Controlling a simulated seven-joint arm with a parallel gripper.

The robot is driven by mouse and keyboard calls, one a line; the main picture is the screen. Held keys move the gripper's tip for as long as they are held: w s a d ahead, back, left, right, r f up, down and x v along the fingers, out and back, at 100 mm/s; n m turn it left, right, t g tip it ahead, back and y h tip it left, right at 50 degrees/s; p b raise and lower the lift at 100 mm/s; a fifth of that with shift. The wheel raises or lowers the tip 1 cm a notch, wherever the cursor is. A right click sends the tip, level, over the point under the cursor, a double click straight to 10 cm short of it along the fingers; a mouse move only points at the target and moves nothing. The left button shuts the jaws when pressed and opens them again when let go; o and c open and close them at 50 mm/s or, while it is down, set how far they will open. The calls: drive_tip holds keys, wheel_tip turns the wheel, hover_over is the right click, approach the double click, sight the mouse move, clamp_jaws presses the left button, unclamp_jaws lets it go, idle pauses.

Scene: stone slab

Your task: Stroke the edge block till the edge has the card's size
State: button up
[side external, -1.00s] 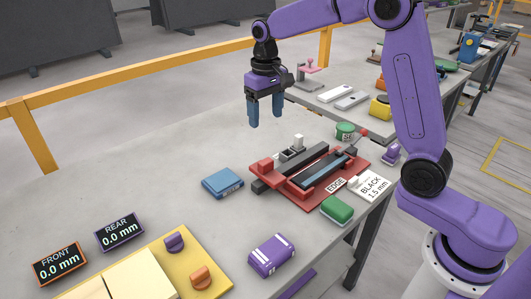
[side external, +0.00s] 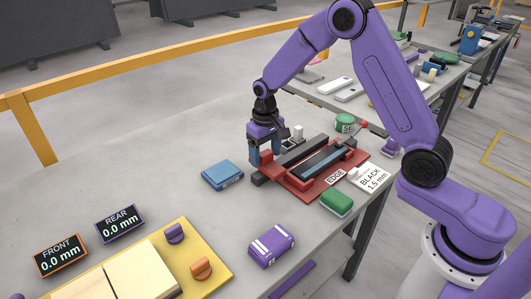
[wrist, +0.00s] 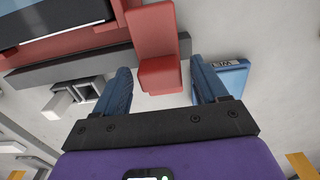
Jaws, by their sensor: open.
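A red fixture (side external: 308,192) bearing an "EDGE" sign (side external: 335,177) holds a dark slab with a blue-grey strip (side external: 325,158). A dark grey rail (side external: 262,179) runs along its far side. The card (side external: 370,178) reads "BLACK 1.5 mm". My gripper (side external: 265,158) is open at the rail's left end, fingers pointing down. In the wrist view a red block (wrist: 160,76) on a red arm across the rail lies between my spread fingers (wrist: 162,88), with visible gaps on both sides. I cannot tell for certain whether this is the edge block. In the side view my gripper largely hides it.
The "FRONT" display (side external: 60,256) and "REAR" display (side external: 119,223) both read 0.0 mm. A blue block (side external: 222,175) lies left of the fixture. A green-topped pad (side external: 336,203), a purple block (side external: 271,245) and a green tin (side external: 345,122) lie around it.

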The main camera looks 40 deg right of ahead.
drive_tip(key=shift+f, duration=0.15)
clamp_jaws()
drive_tip(key=d, duration=1.4)
drive_tip(key=shift+d, duration=0.4)
unclamp_jaws()
drive_tip(key=shift+a, duration=0.1)
wheel_tip(320, 180, up, 18)
drive_tip(key=shift+f, duration=0.2)
